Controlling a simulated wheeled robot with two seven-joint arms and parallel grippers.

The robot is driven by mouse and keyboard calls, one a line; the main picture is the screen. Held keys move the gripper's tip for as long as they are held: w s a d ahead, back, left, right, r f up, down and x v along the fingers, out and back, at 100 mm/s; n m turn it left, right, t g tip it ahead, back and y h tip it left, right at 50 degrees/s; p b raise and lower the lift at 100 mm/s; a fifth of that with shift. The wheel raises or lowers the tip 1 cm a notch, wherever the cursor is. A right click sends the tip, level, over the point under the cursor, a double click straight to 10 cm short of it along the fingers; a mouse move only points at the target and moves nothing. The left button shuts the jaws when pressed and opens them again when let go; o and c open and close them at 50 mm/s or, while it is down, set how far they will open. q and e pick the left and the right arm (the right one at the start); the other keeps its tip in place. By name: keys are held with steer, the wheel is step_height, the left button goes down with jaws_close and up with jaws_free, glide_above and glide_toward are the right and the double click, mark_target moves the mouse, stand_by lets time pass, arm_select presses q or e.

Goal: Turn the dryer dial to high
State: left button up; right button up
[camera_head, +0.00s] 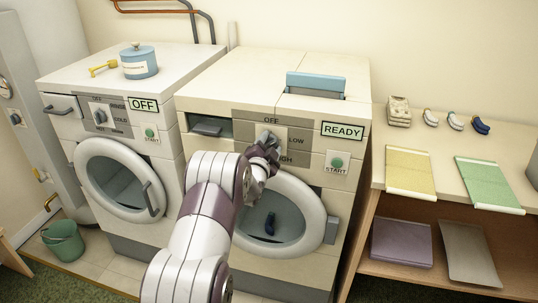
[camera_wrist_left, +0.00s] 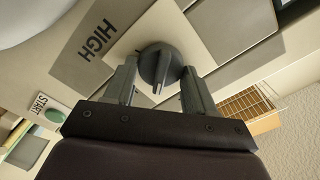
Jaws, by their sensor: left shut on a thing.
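The dryer (camera_head: 310,115) is the right machine, with a READY sign (camera_head: 343,130) and OFF, LOW and HIGH labels around its dial (camera_head: 268,136). My left gripper (camera_head: 266,152) is at this dial and partly covers it and the HIGH label in the head view. In the left wrist view the round dark dial (camera_wrist_left: 158,60) sits between the two fingers of my left gripper (camera_wrist_left: 160,72), which is shut on it. The HIGH label (camera_wrist_left: 97,40) is left of the dial there, and the dial's ridge points down the picture. My right gripper is not in view.
A washer (camera_head: 125,75) with an OFF sign stands left, a blue tin (camera_head: 139,63) on top. The dryer's START button (camera_head: 337,163) is right of the dial. The round door (camera_head: 310,215) is below, partly behind my arm. A shelf table (camera_head: 430,140) stands right.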

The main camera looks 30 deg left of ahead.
arm_select(q)
steer(key=m+b, duration=0.3)
steer(key=b, duration=0.1)
steer(key=f+m+b, duration=0.1)
steer(key=m+b, duration=0.2)
steer(key=b, duration=0.1)
steer(key=m+b, duration=0.4)
steer(key=shift+f+b, duration=0.15)
steer(key=shift+b, duration=0.15)
steer(key=m+b, duration=0.8)
steer(key=b, duration=0.4)
steer(key=shift+m, duration=0.4)
steer(key=shift+a+m+b, duration=0.15)
steer(key=shift+m+b, duration=1.05)
steer(key=shift+m, duration=0.2)
steer(key=shift+r, duration=0.2)
steer(key=o, duration=1)
